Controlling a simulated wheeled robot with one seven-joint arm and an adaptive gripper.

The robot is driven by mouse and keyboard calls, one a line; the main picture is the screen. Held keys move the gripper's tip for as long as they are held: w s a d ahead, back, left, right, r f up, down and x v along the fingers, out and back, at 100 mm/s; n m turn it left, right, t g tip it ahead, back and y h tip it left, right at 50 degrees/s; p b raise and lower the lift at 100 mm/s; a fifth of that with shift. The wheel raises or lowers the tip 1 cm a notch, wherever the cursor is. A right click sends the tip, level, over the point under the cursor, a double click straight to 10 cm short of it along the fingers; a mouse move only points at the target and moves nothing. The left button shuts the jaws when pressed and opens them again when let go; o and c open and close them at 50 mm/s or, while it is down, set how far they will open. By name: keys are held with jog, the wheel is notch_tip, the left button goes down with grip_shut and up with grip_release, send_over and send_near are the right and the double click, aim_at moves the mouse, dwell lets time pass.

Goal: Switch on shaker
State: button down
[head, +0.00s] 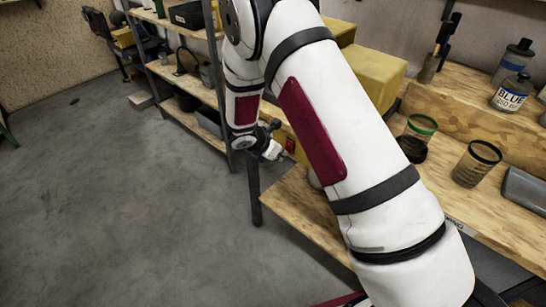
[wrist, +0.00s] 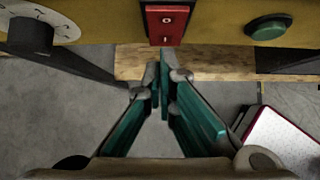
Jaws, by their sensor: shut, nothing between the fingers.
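The shaker's yellow front panel (wrist: 225,27) crosses the top of the wrist view. It carries a red rocker switch (wrist: 165,24) marked O and I in the middle, a pale dial with a dark knob (wrist: 30,35) at left and a green button (wrist: 268,27) at right. My gripper (wrist: 163,80) is shut and empty, its tips just below the switch in the picture; I cannot tell whether they touch the panel. In the head view the yellow shaker (head: 370,75) is partly hidden behind my arm, and my gripper (head: 284,155) is beside its red switch (head: 290,146).
The wooden workbench (head: 305,205) holds a green-rimmed jar (head: 421,124), a black-rimmed jar (head: 476,163) and a grey box (head: 524,190). A bottle labelled BLUE (head: 511,93) stands on a raised shelf behind. Shelving (head: 185,75) lies further back. The grey floor (head: 120,190) at left is clear.

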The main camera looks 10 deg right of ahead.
jog(key=shift+d, duration=0.15)
jog(key=shift+w+d+f+b, duration=0.2)
jog(key=shift+w+d+b, duration=0.05)
jog(key=shift+d+b, duration=0.1)
dwell(0.4)
jog(key=shift+r+p, duration=0.3)
jog(key=shift+r, duration=0.5)
jog(key=shift+a, duration=0.15)
